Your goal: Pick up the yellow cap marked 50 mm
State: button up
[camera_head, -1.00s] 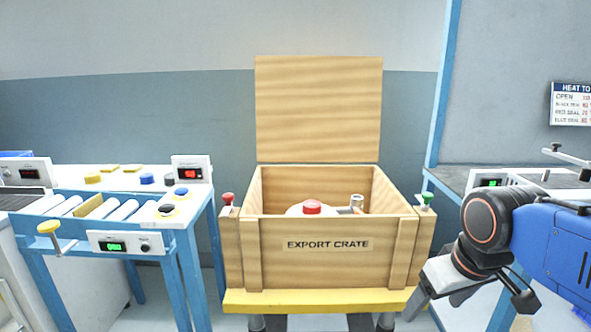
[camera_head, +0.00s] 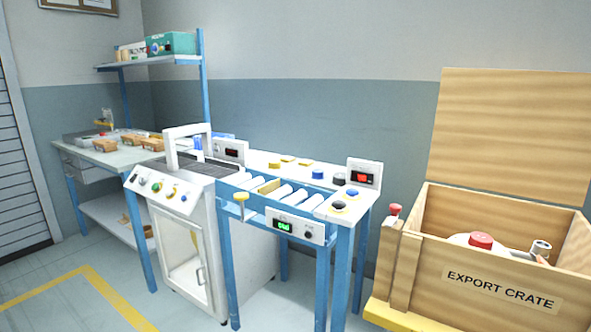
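Several small caps lie on the white back top of the roller bench in the middle of the view. A thicker yellow cap (camera_head: 274,166) is at the left of the row. Two flatter yellow pieces, one (camera_head: 288,159) behind it and one (camera_head: 305,162) to the right, lie beside it. A blue cap (camera_head: 317,174) and a black cap (camera_head: 339,179) are farther right. Any size marking, including 50 mm, is too small to read. My gripper is out of view.
The open export crate (camera_head: 499,289) stands at right, holding a white item with a red top. The roller bench has a green-lit panel (camera_head: 295,226), buttons and a yellow-knobbed handle (camera_head: 241,197). A white machine (camera_head: 196,250) adjoins it. Open floor (camera_head: 105,262) lies at front left.

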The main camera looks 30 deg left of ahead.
aim_at(273, 164)
jog(key=u, duration=1.25)
jog(key=i+j+z, duration=0.1)
jog(key=i+j, duration=0.25)
jog(key=i+j+z, duration=0.1)
jog(key=i+j, duration=0.2)
jog(key=j, duration=0.3)
